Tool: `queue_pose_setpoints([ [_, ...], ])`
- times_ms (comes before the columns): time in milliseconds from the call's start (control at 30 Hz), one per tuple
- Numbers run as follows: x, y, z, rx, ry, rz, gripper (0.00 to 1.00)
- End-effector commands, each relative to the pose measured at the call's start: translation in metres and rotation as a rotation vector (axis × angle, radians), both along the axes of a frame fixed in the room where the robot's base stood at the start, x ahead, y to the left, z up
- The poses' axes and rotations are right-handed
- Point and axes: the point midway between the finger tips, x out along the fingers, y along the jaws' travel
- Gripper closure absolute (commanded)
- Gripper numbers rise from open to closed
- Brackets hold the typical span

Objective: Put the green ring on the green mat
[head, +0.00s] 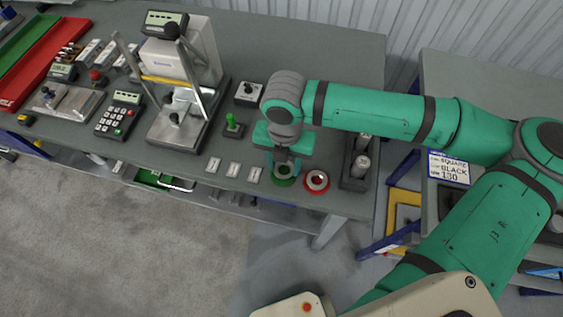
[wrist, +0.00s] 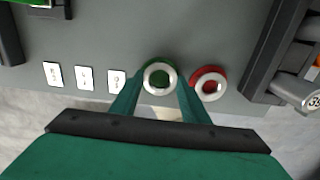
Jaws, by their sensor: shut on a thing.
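The green ring (head: 285,181), with a pale metal centre, is near the front edge of the grey table in the head view. It also shows in the wrist view (wrist: 148,87), between the two fingers. My gripper (wrist: 158,85) points down and is shut on the green ring. I cannot tell whether the ring touches the table. A flat green strip (head: 18,40), which looks like the green mat, lies at the far left of the table beside a red one. It is cut by the picture edge and is far from my gripper.
A red ring (head: 316,181) sits close to the right of the green one. Right of it stands a dark rack (head: 351,178) with metal cylinders.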

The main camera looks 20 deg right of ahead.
Motion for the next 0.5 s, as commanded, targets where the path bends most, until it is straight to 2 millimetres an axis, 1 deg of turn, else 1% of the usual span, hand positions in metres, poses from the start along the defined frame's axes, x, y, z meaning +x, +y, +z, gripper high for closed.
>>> queue_pose_setpoints([
  [100, 0.0, 0.0001, -0.0059, 0.0, -0.001, 0.0, 0.88],
  [467, -0.0011, -0.0027, -0.0091, 0.001, -0.001, -0.007, 0.88],
  [500, -0.0011, -0.0025, -0.0094, 0.001, -0.001, -0.006, 0.54],
])
